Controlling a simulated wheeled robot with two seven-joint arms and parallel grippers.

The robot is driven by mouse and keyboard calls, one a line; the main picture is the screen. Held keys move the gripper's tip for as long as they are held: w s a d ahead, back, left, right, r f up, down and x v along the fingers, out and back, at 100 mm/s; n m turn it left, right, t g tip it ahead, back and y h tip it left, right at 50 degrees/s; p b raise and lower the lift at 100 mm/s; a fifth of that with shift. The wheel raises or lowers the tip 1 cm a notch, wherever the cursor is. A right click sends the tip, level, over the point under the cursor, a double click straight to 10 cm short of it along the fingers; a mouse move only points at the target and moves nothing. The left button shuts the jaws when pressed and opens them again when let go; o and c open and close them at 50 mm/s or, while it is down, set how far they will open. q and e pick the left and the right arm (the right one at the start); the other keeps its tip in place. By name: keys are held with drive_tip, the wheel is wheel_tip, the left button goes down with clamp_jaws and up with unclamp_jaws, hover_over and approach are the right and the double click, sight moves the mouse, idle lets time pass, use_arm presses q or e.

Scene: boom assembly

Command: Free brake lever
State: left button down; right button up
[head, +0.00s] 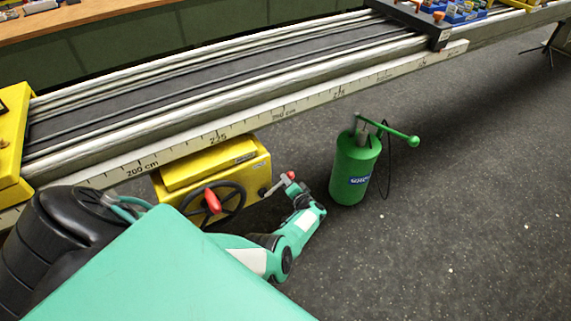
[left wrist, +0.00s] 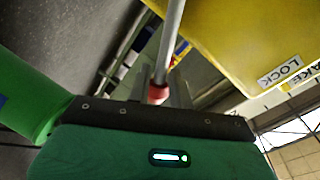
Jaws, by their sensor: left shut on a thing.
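The brake lever (head: 276,187) is a thin grey rod with a red end at the right side of a yellow box (head: 215,165). My left gripper (head: 291,184) is at the lever's red end, to the right of the box. The gripper is shut on the lever there. The fingertips are partly hidden by the wrist body. Labels reading "LOCK" (left wrist: 280,72) and, cut off, "AKE" show on the yellow face. My right gripper is not in view.
A black handwheel with a red knob (head: 212,201) is on the box front. A green canister (head: 355,168) with a pump-like handle stands right of my left gripper. A long rail with a centimetre scale (head: 250,123) runs behind. Dark floor at the right is clear.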

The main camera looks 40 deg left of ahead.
use_arm(q)
drive_tip(key=shift+w+d, duration=0.1)
drive_tip(key=shift+w, duration=0.2)
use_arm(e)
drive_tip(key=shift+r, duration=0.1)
use_arm(q)
drive_tip(key=shift+m, duration=0.3)
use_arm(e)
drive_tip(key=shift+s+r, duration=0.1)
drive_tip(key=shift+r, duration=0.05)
use_arm(q)
drive_tip(key=shift+r, duration=0.1)
drive_tip(key=c, duration=1.3)
unclamp_jaws()
drive_tip(key=shift+w+d, duration=0.1)
drive_tip(key=shift+w, duration=0.1)
drive_tip(key=shift+s, duration=0.1)
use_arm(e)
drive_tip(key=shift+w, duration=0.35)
use_arm(q)
drive_tip(key=shift+s, duration=0.1)
